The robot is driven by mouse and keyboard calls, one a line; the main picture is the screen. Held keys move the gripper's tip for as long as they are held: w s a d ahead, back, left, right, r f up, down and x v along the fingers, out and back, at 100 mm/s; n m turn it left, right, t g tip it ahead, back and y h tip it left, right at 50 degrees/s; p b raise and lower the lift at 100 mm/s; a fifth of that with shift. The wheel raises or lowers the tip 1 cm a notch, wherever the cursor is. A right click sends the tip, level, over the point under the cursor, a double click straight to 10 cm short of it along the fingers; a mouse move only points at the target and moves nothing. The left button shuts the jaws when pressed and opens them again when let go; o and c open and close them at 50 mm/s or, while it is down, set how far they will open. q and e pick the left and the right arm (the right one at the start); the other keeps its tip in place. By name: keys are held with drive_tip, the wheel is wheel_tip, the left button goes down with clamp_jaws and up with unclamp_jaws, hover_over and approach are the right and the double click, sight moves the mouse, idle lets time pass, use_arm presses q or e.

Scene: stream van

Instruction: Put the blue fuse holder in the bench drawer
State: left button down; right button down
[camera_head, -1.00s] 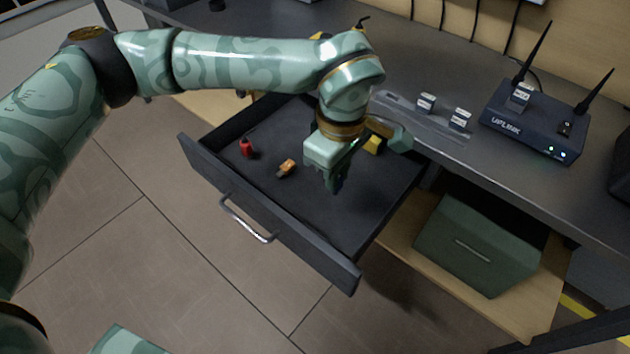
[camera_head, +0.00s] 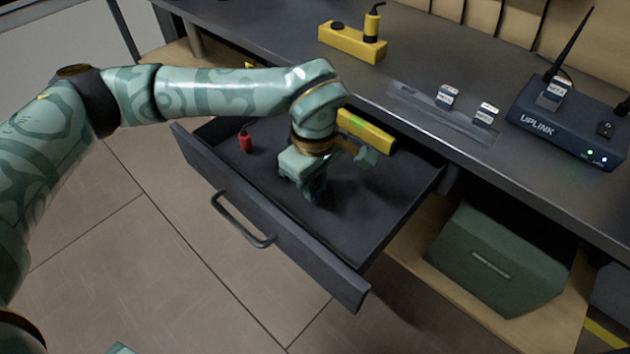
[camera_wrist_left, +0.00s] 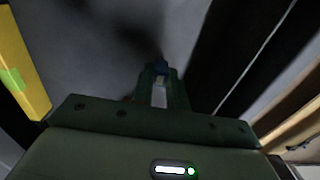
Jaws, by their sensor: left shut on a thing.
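The bench drawer (camera_head: 315,262) is pulled out under the bench top. My left gripper (camera_head: 316,194) is inside the drawer, pointing down close to its floor. The left wrist view shows the gripper's fingers (camera_wrist_left: 160,88) closed on a small blue thing, the blue fuse holder (camera_wrist_left: 161,67), at their tips. In the head view the fuse holder is mostly hidden by the gripper. I cannot tell whether it touches the drawer floor. My right gripper is not in view.
In the drawer are a red thing (camera_head: 246,141) and a yellow tool with a green patch (camera_head: 368,132). On the bench stand a yellow block (camera_head: 350,42), small labelled boxes (camera_head: 447,96) and a router (camera_head: 560,125). A green box (camera_head: 490,255) sits below. The drawer's right part is clear.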

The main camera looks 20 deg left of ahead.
use_arm(q)
drive_tip(key=c, duration=1.4)
unclamp_jaws()
drive_tip(key=shift+f, duration=0.15)
